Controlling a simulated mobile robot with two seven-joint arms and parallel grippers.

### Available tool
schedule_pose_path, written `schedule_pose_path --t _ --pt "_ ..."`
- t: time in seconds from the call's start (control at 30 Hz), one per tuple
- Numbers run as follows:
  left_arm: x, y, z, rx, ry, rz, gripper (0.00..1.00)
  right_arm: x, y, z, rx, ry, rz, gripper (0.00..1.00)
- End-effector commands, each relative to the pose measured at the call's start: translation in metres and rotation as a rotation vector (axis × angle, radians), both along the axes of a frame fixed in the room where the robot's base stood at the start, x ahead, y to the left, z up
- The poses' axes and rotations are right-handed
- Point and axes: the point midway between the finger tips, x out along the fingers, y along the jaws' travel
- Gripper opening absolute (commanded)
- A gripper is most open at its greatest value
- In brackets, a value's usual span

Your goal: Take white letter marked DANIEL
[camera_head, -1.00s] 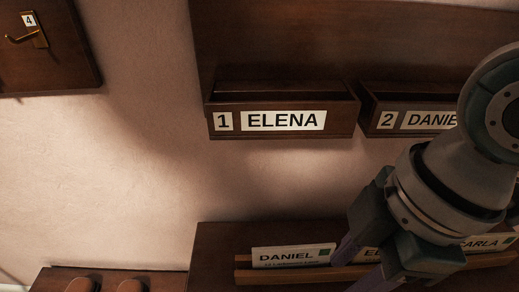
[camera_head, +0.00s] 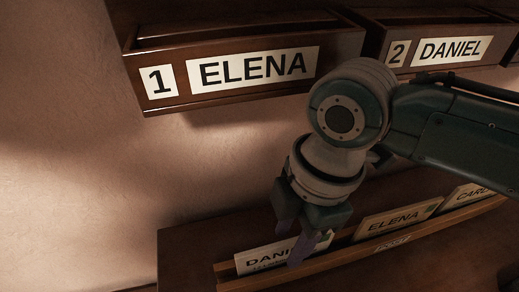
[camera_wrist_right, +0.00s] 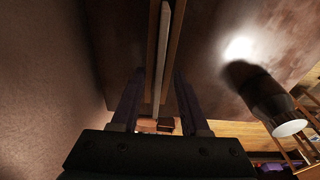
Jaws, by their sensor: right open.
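The white letter marked DANIEL (camera_head: 256,258) stands in the left end of a wooden letter rack (camera_head: 330,262), its right part covered by my right gripper (camera_head: 298,240). That gripper points down at the letter, with its fingers in front of the letter's right part in the head view. In the right wrist view the gripper (camera_wrist_right: 157,98) is open, and a thin pale edge, likely the letter (camera_wrist_right: 163,60), runs between its fingers. I cannot tell whether the fingers touch it. My left gripper is not in view.
Letters marked ELENA (camera_head: 395,220) and CARLA (camera_head: 470,194) stand further right in the rack. Above, wall boxes labelled 1 ELENA (camera_head: 250,92) and 2 DANIEL (camera_head: 440,62) hang close over my right arm. Bare wall is at left.

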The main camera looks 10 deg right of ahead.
Motion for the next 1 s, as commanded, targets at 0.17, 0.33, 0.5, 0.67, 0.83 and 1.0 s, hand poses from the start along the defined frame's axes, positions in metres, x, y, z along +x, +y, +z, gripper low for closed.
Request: schedule_pose_path --t 0.17,0.33,0.5,0.67,0.83,1.0 --pt "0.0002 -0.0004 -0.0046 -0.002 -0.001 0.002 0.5 -0.0004 0.0024 -0.0141 0.0 -0.001 0.002 0.45" --pt "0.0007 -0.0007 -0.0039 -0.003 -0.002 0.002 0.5 -0.0004 0.0023 -0.0136 0.0 -0.001 0.002 0.45" --pt "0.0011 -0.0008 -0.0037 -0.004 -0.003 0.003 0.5 -0.0004 0.0023 -0.0134 0.0 -0.001 0.002 0.27" --pt "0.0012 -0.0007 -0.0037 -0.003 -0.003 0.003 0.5 -0.0004 0.0023 -0.0133 0.0 -0.001 0.002 0.09" --pt "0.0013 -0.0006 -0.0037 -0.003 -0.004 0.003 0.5 -0.0003 0.0022 -0.0133 0.0 -0.001 0.001 0.0" --pt "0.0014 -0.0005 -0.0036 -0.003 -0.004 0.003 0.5 -0.0002 0.0022 -0.0132 0.0 -0.001 0.001 0.0"
